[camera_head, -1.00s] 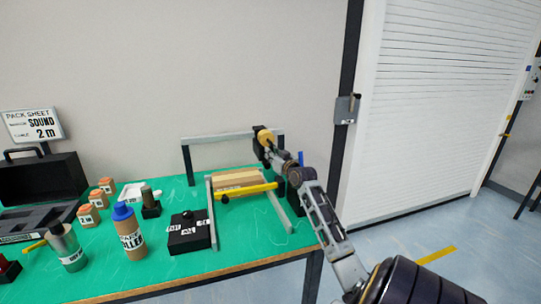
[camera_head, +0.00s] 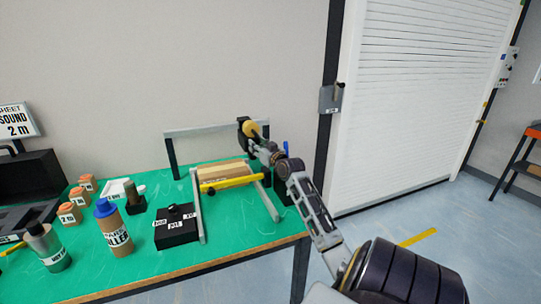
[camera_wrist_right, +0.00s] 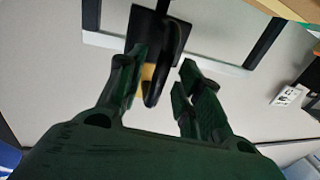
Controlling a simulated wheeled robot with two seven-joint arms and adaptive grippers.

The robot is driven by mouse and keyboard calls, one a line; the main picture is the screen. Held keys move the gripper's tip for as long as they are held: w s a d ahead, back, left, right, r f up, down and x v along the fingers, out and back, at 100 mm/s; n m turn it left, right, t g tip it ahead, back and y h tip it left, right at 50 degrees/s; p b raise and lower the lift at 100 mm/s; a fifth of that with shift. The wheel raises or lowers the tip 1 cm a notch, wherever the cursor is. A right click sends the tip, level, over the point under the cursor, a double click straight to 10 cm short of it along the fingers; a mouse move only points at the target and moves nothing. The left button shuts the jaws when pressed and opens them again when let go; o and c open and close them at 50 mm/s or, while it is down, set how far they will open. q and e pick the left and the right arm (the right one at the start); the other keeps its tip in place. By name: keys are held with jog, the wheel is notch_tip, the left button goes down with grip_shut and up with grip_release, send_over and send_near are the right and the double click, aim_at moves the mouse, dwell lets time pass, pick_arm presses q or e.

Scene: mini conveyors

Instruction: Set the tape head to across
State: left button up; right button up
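The tape head (camera_head: 250,129), dark with a yellow roll, hangs at the right end of a grey gantry bar (camera_head: 200,132). My right gripper (camera_head: 263,148) is close to it, in front and slightly right. In the right wrist view my right gripper (camera_wrist_right: 160,72) has its two dark fingers apart. The black and yellow tape head (camera_wrist_right: 152,70) shows beyond and partly between them, nearer the left finger, which covers part of it. I cannot tell whether they touch. My left gripper is not in view.
Under the gantry, a cardboard-coloured box (camera_head: 222,173) lies between the conveyor's grey rails, with a yellow bar (camera_head: 228,183) in front. A black control box (camera_head: 176,226), a blue-capped bottle (camera_head: 112,225) and small orange blocks (camera_head: 70,213) stand left on the green table (camera_head: 235,232).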

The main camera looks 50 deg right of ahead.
jog(key=v, duration=1)
jog(key=shift+s, duration=0.3)
jog(key=shift+a+r, duration=0.1)
dwell(0.7)
